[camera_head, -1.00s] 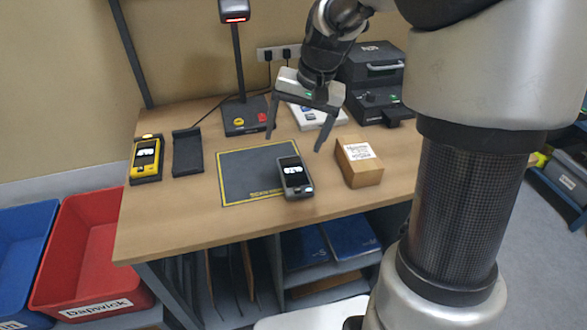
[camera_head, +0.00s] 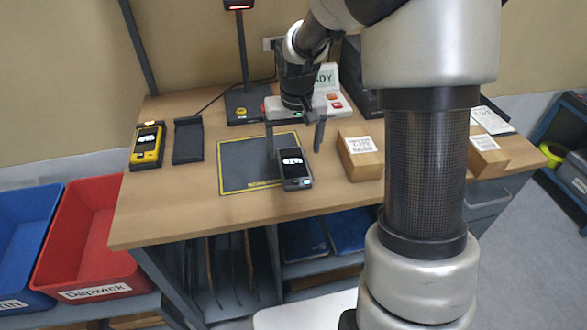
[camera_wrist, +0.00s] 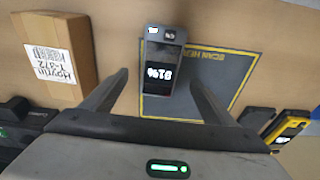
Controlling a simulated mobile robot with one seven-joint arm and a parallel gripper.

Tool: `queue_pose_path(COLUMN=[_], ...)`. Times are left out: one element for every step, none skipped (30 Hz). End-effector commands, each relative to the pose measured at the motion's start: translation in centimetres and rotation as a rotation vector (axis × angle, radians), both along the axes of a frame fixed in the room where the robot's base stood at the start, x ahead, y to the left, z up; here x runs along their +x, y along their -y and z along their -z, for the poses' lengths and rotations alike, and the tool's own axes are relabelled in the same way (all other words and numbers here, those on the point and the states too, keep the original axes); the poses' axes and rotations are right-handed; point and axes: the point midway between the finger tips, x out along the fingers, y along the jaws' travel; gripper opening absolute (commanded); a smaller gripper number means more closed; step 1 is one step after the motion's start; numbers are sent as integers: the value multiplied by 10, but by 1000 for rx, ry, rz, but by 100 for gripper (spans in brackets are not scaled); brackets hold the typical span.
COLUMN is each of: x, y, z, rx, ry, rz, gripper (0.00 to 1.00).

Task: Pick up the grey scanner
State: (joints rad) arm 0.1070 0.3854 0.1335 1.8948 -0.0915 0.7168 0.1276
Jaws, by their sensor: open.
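The grey scanner (camera_head: 294,169) lies flat, screen up, on the right part of the dark mat (camera_head: 236,176) with a yellow border. Its screen is lit with white digits. In the wrist view the grey scanner (camera_wrist: 163,62) lies ahead of the fingertips, between their lines. My gripper (camera_head: 294,148) is open and empty, above the table just behind the scanner. In the wrist view its two fingers (camera_wrist: 158,78) are spread wide and apart from the scanner.
A cardboard box (camera_head: 361,158) stands right of the scanner. A yellow scanner (camera_head: 147,147) sits in a cradle at the left, beside an empty dark cradle (camera_head: 188,141). A scanner post (camera_head: 243,70) and a white device (camera_head: 330,100) stand behind. Red (camera_head: 62,240) and blue bins are at left.

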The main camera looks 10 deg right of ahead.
Motion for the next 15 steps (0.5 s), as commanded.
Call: queue_pose_path(x=[0,0,0,0,0,0,0,0,0,0,0,2,3,3,3], y=[0,0,0,0,0,0,0,-1,-1,-1,-1,-1,-1,-1,-1], z=[3,4,6,9,12,17,22,27,33,38,43,47,50,53,56], rx=[0,0,0,0,0,0,1,1,1,1,1,1,1,1,0], ry=[0,0,-1,-1,-2,-3,-4,-4,-3,-4,-4,-2,-2,-2,-2], rz=[0,0,0,0,0,0,0,0,0,0,0,0,0,0,0], gripper=[80,80,80,80,80,80,80,80,80,80,80,80,80,80,80])
